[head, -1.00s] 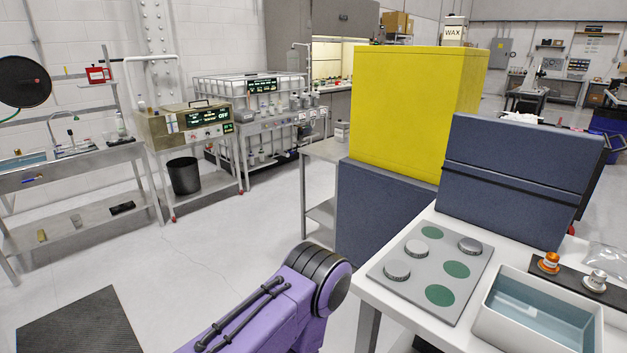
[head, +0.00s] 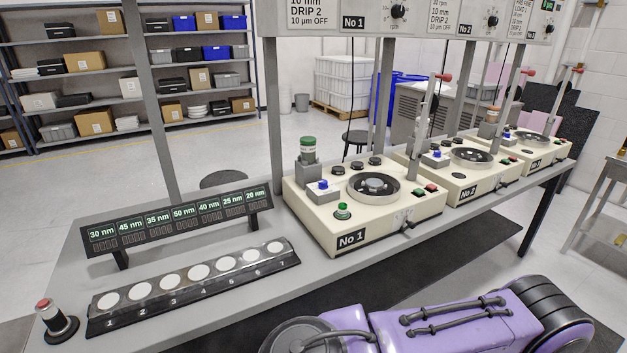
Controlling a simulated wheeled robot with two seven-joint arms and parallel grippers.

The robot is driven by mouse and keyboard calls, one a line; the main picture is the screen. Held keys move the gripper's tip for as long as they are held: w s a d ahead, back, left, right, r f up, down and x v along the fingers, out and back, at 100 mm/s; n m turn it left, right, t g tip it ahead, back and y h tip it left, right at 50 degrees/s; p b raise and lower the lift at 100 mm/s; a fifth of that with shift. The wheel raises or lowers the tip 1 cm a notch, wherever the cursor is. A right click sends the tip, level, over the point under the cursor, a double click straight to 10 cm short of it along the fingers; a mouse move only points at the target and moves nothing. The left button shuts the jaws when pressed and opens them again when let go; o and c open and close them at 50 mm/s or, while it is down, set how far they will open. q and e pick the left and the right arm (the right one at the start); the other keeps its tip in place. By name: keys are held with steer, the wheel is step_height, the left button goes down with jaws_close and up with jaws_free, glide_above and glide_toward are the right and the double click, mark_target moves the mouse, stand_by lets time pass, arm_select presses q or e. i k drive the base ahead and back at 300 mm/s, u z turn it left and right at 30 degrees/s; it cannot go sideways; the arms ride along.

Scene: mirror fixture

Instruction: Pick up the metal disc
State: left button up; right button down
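A small grey metal-looking disc (head: 373,185) sits in the middle of the round black dish (head: 392,195) on the cream machine marked No 1 (head: 318,217). Several flat white discs (head: 199,272) lie in a row along a dark numbered strip (head: 232,280) at the front left of the bench. I cannot tell what they are made of. Neither of my grippers is in view. Only a purple link of my own arm shows at the bottom right, in front of the bench.
Machines No 2 (head: 458,187) and another (head: 537,152) stand farther right on the same grey bench (head: 245,310). A thickness display (head: 180,222) stands behind the strip. A red-topped button (head: 56,322) is at the near left corner. Grey posts rise from the bench.

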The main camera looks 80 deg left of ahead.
mark_target(371, 183)
steer(key=u, duration=0.5)
steer(key=i, duration=2.9)
steer(key=u, duration=3.6)
